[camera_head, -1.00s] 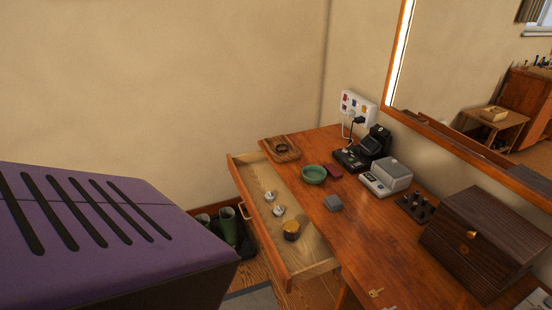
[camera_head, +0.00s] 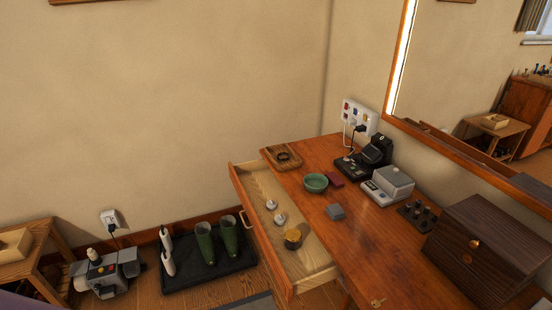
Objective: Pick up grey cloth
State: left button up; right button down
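A small grey square piece (camera_head: 335,211), which looks like the grey cloth folded up, lies on the wooden desk (camera_head: 365,248). It sits just right of the open drawer (camera_head: 268,190), in front of a green bowl (camera_head: 316,183) and a small dark red item (camera_head: 334,179). Nothing covers it. Neither of my grippers shows in this view.
The drawer holds two small pale knobs and a gold-topped jar (camera_head: 293,239). A grey device (camera_head: 388,185), black device (camera_head: 365,158) and dark wooden box (camera_head: 485,250) stand on the desk. Green boots (camera_head: 205,244) stand on a black tray (camera_head: 210,275); a machine (camera_head: 105,274) is left.

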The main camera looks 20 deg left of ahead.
aim_at(336, 212)
jog(key=i+j+z, duration=0.35)
jog(key=j, duration=0.3)
jog(key=j+z, duration=0.2)
jog(key=i+j+z, duration=0.15)
jog(key=j, duration=0.35)
